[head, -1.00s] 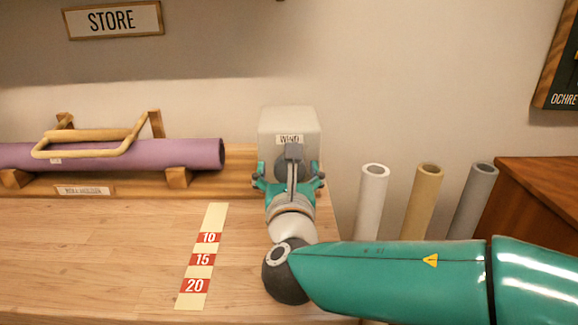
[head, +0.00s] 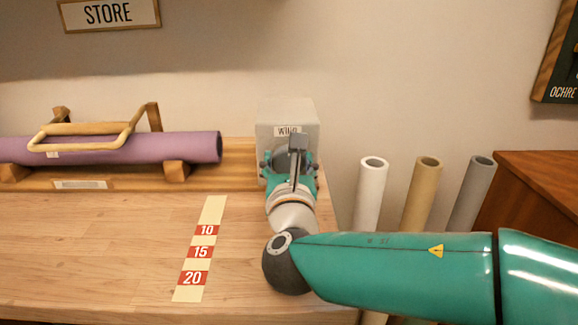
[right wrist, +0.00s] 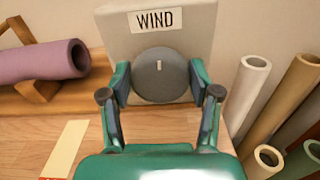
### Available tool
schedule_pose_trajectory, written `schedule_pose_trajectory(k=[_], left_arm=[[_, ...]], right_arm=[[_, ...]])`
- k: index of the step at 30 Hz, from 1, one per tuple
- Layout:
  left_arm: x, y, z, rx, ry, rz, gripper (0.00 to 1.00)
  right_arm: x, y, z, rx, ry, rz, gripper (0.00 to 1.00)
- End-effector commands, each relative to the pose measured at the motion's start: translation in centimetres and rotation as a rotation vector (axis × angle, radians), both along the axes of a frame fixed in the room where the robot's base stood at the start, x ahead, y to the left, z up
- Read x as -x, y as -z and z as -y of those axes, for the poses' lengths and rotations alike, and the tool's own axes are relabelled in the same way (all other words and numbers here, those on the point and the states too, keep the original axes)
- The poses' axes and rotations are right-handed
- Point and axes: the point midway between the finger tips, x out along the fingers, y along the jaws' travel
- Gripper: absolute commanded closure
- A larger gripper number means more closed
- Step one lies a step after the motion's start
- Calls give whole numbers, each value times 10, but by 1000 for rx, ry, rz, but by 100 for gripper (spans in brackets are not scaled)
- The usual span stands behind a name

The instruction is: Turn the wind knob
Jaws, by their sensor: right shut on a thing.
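The wind knob (right wrist: 160,80) is a round dark grey dial with a small pale mark near its upper middle. It sits on the front of a pale box (head: 287,112) labelled WIND at the right end of the bench. My right gripper (right wrist: 161,88) is shut on the knob, one finger on each side of it. In the head view my right gripper (head: 289,166) covers most of the knob. My left gripper is not in view.
A purple roll (head: 110,149) lies in a wooden holder at left. A numbered strip (head: 200,250) lies on the bench (head: 90,250). White (head: 371,190), tan (head: 421,195) and grey (head: 470,195) tubes stand right of the bench, near a brown wooden cabinet (head: 540,180).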

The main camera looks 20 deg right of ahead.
Motion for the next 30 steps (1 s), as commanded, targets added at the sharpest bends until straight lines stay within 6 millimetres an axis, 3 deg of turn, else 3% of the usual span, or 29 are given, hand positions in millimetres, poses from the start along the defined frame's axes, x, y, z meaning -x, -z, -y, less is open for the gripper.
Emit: schedule_pose_trajectory(k=[8, 30], left_arm=[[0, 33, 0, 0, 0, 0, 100], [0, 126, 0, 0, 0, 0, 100]], right_arm=[[1, 5, 1, -171, -1, 54, 73], [2, 8, 5, -841, 1, 246, 73]])
